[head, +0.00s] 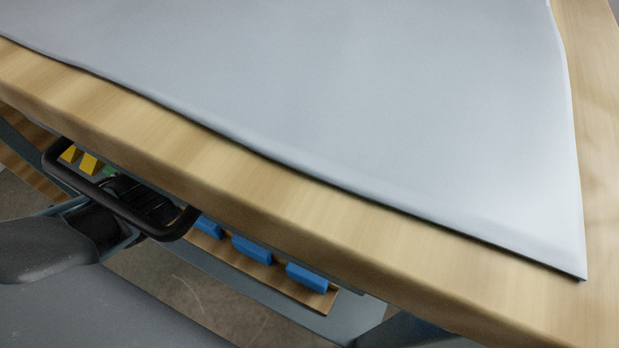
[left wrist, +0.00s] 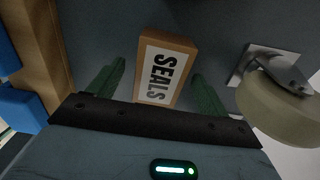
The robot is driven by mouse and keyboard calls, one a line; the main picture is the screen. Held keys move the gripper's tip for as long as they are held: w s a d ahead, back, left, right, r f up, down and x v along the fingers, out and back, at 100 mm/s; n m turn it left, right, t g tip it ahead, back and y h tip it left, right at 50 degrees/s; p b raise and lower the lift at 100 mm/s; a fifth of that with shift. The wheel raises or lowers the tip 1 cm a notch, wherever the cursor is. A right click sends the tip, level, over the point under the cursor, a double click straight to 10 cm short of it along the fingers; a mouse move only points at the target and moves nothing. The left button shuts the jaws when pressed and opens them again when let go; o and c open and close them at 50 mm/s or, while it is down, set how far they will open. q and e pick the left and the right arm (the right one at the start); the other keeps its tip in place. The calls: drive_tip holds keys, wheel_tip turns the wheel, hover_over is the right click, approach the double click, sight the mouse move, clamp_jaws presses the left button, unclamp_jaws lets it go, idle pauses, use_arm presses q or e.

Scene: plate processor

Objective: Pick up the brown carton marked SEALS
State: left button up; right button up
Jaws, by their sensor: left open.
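The brown carton marked SEALS (left wrist: 165,70) shows in the left wrist view, with a white label and dark letters facing the camera. It lies beyond and between the two green fingers of my left gripper (left wrist: 155,88). The fingers are wide apart, and I cannot tell that either touches the carton. The carton does not show in the head view. There my left arm reaches below the table edge, with a black looped part (head: 125,195) of it in sight and the fingertips hidden. My right gripper is in neither view.
A wooden table (head: 230,165) with a grey mat (head: 350,90) fills the head view above my left arm. Blue blocks (head: 252,250) and yellow pieces (head: 90,163) sit on a lower shelf. In the left wrist view, a caster wheel (left wrist: 280,108) is at right and a wooden edge (left wrist: 38,50) at left.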

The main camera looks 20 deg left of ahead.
use_arm(q)
wheel_tip(320, 180, down, 2)
drive_tip(key=shift+f+b, duration=0.1)
drive_tip(key=shift+b, duration=0.25)
drive_tip(key=shift+c, duration=0.5)
drive_tip(key=c, duration=1)
drive_tip(key=shift+c, duration=0.2)
drive_tip(key=shift+r, duration=0.2)
